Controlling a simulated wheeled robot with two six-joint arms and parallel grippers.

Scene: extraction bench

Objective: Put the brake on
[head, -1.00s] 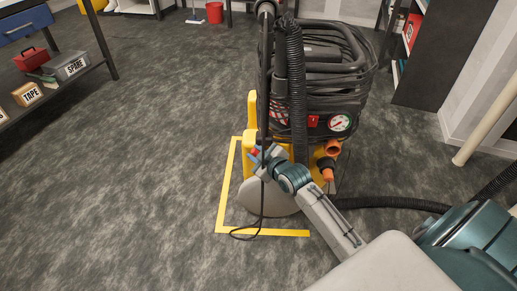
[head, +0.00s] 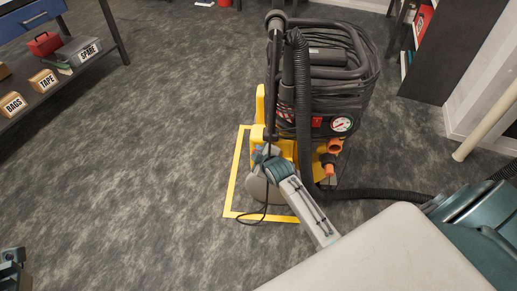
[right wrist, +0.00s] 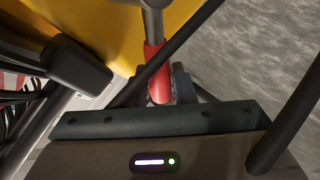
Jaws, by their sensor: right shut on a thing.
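The extraction machine stands on the floor, with black hoses, a dial gauge (head: 342,124) and a yellow base (head: 286,148). My right gripper (head: 264,156) is low at the machine's left front, beside the yellow part. In the right wrist view, a grey lever with a red end (right wrist: 157,78) runs down between my right jaws, next to the yellow body (right wrist: 105,25). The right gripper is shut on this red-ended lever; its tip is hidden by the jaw. My left gripper (head: 12,268) shows only partly at the lower left edge, so its jaws cannot be judged.
Yellow floor tape (head: 232,180) marks a corner around the machine's front left. A loose black cable (head: 258,218) hangs by my right gripper. A corrugated hose (head: 385,192) crosses to the right. A bench with labelled boxes (head: 86,50) stands at upper left. Left floor is clear.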

